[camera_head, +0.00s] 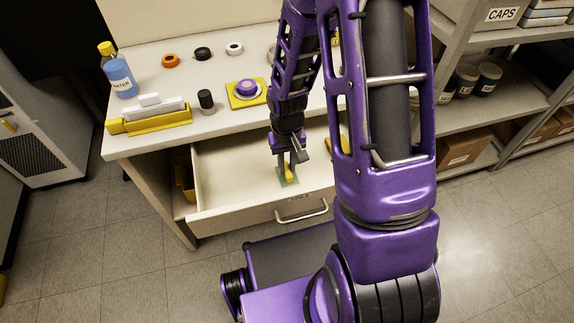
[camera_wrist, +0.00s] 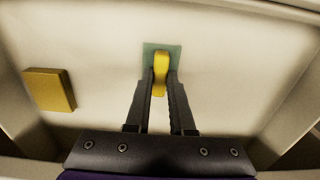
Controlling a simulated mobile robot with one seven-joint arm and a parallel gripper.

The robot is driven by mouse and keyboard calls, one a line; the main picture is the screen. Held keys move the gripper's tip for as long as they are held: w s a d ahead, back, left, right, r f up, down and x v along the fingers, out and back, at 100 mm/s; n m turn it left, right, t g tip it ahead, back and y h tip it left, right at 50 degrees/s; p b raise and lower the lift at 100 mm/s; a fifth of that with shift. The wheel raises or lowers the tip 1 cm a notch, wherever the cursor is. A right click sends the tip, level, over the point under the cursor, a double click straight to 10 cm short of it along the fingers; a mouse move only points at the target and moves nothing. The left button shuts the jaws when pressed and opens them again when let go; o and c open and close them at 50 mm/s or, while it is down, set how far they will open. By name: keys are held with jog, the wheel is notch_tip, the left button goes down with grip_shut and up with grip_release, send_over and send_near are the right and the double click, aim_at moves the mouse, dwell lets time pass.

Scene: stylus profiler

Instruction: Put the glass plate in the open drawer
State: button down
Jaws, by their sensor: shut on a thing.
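The glass plate (camera_head: 284,180) is a small, thin, greenish square with a yellow grip piece on it; it also shows in the wrist view (camera_wrist: 149,49). It is within the walls of the open drawer (camera_head: 225,185), over its pale floor. My gripper (camera_head: 290,168) points down into the drawer and is shut on the yellow grip piece, with its fingers on either side in the wrist view (camera_wrist: 160,85). The plate looks flat and close to the drawer floor; I cannot tell whether it touches.
A yellow block (camera_wrist: 48,90) lies in the drawer, apart from the plate. The drawer front has a metal handle (camera_head: 303,212). The bench top (camera_head: 185,90) above holds a water bottle (camera_head: 119,72), a yellow holder (camera_head: 150,122) and other small items. Much of the drawer floor is clear.

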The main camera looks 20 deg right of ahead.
aim_at(287, 169)
jog(key=shift+f, duration=0.15)
jog(key=c, duration=0.8)
grip_release()
notch_tip(287, 169, up, 12)
jog(key=p, duration=0.2)
jog(key=shift+r+p, duration=0.2)
jog(key=shift+p, duration=0.2)
